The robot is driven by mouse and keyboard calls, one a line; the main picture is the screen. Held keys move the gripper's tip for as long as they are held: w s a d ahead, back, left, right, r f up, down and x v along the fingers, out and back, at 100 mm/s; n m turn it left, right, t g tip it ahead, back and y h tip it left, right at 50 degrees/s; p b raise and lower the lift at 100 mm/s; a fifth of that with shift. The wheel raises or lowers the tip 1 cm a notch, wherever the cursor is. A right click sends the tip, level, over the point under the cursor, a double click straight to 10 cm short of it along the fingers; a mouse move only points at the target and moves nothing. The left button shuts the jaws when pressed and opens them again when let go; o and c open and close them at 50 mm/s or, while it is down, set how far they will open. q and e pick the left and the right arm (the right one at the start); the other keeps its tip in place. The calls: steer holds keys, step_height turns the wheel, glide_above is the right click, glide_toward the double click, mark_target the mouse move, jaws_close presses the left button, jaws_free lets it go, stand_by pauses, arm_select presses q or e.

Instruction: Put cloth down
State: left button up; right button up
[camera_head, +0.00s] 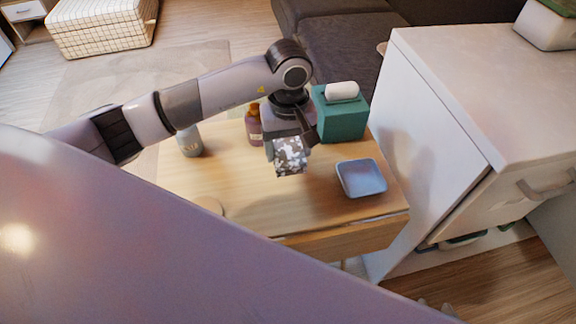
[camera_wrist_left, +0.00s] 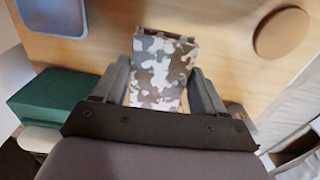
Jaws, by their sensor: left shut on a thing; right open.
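A cloth with a grey, white and brown camouflage pattern (camera_head: 291,157) is held by my left gripper (camera_head: 290,140) above the wooden table (camera_head: 240,190). In the left wrist view the cloth (camera_wrist_left: 162,68) sits between the two fingers of the left gripper (camera_wrist_left: 163,85), which are shut on it. The cloth looks folded into a block shape. I cannot tell its exact height above the table. My right gripper is not clearly seen in either view.
A blue tray (camera_head: 361,179) lies right of the cloth, with a green tissue box (camera_head: 341,115) behind it. A brown bottle (camera_head: 254,124) and a grey bottle (camera_head: 190,141) stand at the back and left. A round wooden disc (camera_head: 209,205) is near the front edge. A white cabinet (camera_head: 430,110) borders the right.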

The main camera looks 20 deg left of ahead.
mark_target(289, 180)
arm_select(q)
step_height(289, 180, down, 7)
steer(key=shift+r, duration=0.15)
stand_by(0.4)
steer(key=shift+f+b, duration=0.2)
steer(key=shift+b, duration=0.2)
steer(key=o, duration=1.1)
steer(key=shift+r, duration=0.1)
